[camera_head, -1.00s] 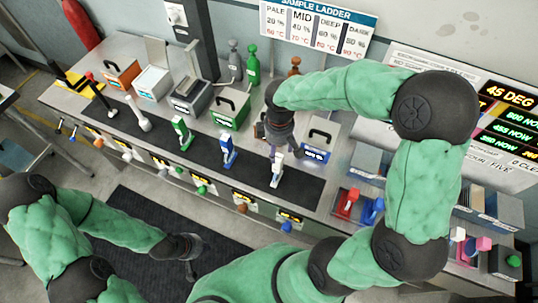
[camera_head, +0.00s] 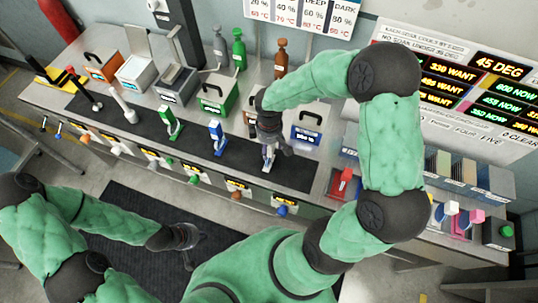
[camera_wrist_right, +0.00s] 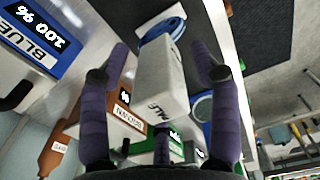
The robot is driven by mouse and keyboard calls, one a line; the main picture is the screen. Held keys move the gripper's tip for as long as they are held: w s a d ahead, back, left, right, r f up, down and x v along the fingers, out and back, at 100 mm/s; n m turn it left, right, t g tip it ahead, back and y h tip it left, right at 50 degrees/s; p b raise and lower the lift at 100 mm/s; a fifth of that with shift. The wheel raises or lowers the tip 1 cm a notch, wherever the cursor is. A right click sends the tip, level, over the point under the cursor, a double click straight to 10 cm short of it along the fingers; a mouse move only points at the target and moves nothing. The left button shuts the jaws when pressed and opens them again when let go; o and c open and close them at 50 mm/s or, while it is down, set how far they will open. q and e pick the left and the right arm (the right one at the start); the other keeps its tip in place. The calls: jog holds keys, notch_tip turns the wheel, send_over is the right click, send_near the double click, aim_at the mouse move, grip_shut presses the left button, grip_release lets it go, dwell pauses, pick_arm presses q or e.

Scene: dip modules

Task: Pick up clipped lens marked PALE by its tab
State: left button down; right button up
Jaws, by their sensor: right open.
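The clipped lens (camera_head: 268,163) is a white upright clip on the dark mat at the counter's front, partly hidden by my right gripper (camera_head: 271,146). In the right wrist view its white tab (camera_wrist_right: 158,85) carries small dark lettering that looks like PALE, only partly readable. My right gripper's purple fingers (camera_wrist_right: 160,50) are open, one on each side of the tab, with visible gaps. Blue round parts show beyond the tab. My left gripper (camera_head: 187,238) hangs low at the left, away from the counter; its finger opening is too small to judge.
Blue (camera_head: 215,135) and green (camera_head: 170,124) clips stand left along the mat. Behind are the green bath (camera_head: 214,98) and the blue bath (camera_head: 306,127), also in the right wrist view (camera_wrist_right: 32,40). A red block (camera_head: 341,184) is at the right. A brown bottle (camera_head: 281,58) stands behind.

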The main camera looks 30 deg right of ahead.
jog(key=shift+f, duration=0.25)
grip_shut()
jog(key=shift+r, duration=0.1)
